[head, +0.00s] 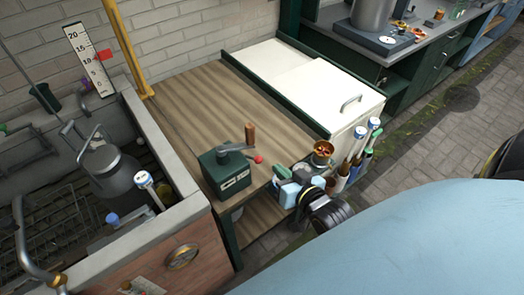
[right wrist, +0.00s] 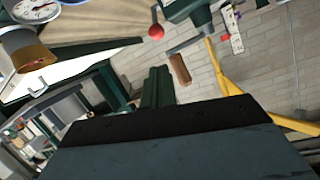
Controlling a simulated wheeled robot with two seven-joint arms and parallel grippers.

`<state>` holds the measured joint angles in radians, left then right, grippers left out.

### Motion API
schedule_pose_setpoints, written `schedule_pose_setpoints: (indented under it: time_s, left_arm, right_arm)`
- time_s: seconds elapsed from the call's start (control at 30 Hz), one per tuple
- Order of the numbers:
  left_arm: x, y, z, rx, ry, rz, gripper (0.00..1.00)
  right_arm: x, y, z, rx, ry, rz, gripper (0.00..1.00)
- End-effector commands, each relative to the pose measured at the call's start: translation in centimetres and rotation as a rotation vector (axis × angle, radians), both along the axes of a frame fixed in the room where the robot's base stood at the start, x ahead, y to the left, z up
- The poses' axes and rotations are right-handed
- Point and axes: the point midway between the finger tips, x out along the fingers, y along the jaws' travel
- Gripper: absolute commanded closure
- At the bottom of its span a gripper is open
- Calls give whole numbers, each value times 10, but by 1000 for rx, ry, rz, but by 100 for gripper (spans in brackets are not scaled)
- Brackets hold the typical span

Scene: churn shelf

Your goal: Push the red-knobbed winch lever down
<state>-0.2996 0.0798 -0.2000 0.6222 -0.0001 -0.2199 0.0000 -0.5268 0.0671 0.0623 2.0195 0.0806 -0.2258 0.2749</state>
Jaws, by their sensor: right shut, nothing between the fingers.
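The winch is a dark green box (head: 226,170) at the front of the wooden bench top in the head view. A lever with a red knob (head: 258,159) sticks out to its right, and a crank with a wooden grip (head: 250,134) stands up beside it. In the right wrist view the red knob (right wrist: 156,31) shows beyond my right gripper (right wrist: 157,82), whose dark fingers are together and empty, apart from the knob. In the head view my right gripper (head: 308,195) is low at the right front of the bench, its fingertips partly unclear. My left gripper is not in view.
A brass cup (head: 322,153), bottles (head: 360,143) and blue containers (head: 287,193) crowd the bench's right front edge. A white lidded chest (head: 318,85) stands behind. A sink with a metal churn (head: 115,173) is at left. The wooden top (head: 195,105) behind the winch is clear.

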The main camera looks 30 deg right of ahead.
Motion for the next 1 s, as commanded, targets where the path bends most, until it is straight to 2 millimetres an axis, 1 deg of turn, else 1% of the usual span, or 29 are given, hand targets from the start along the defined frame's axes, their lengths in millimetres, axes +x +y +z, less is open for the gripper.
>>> schedule_pose_setpoints:
  time_s: [0.27, 0.37, 0.47, 0.8, 1.0]
  left_arm:
    - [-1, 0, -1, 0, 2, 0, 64]
    - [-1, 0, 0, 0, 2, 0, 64]
    - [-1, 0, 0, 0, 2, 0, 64]
    - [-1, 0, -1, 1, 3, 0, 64]
    - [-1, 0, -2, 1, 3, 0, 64]
  right_arm:
    - [1, 0, -1, 0, 1, 0, 100]
    - [5, 0, -3, 0, 0, 0, 100]
    - [16, 0, -6, 0, 0, 0, 100]
    - [72, -1, -23, -1, 0, 1, 100]
    - [91, -2, -30, -1, 2, 1, 100]
